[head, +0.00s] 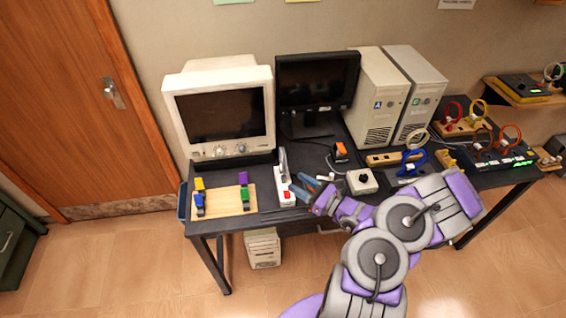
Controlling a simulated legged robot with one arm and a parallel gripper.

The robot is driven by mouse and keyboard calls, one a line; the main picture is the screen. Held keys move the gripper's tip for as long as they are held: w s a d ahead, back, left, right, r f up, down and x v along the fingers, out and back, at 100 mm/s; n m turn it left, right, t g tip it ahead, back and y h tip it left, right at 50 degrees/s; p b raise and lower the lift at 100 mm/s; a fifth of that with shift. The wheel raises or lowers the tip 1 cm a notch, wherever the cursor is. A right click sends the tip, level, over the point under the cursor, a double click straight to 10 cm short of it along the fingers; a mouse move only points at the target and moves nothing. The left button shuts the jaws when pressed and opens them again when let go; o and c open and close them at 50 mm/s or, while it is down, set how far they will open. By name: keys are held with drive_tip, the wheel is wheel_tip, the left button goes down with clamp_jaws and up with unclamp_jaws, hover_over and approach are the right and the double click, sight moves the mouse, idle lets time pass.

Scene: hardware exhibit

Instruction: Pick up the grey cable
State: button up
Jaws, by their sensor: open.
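Several looped cables stand at the right end of the dark table (250,217). A pale grey-white cable loop (426,133) stands behind a blue cable (413,171). My gripper (302,187) is open and empty above the table's front part, well left of the cables. My arm reaches in from the lower right.
Red (453,111), yellow (473,113) and orange (511,137) cables stand at the right. A white box with a black knob (362,181) is right of my gripper. A monitor (318,82), a CRT (221,112) and computer towers (375,98) line the back.

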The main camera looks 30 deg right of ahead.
drive_tip(key=s+d+f+m+t+h, duration=0.1)
drive_tip(key=s+d+f+m+h, duration=0.1)
drive_tip(key=d+f+m+h, duration=0.25)
drive_tip(key=shift+n+y, duration=0.45)
drive_tip(key=x, duration=0.3)
drive_tip(key=b+x, duration=0.1)
drive_tip(key=x, duration=0.3)
drive_tip(key=f+b+x, duration=0.1)
drive_tip(key=x, duration=0.3)
drive_tip(key=shift+w+d, duration=0.15)
drive_tip(key=r+b+x, duration=0.1)
drive_tip(key=x, duration=0.5)
drive_tip(key=shift+r, duration=0.15)
drive_tip(key=shift+c, duration=0.4)
clamp_jaws()
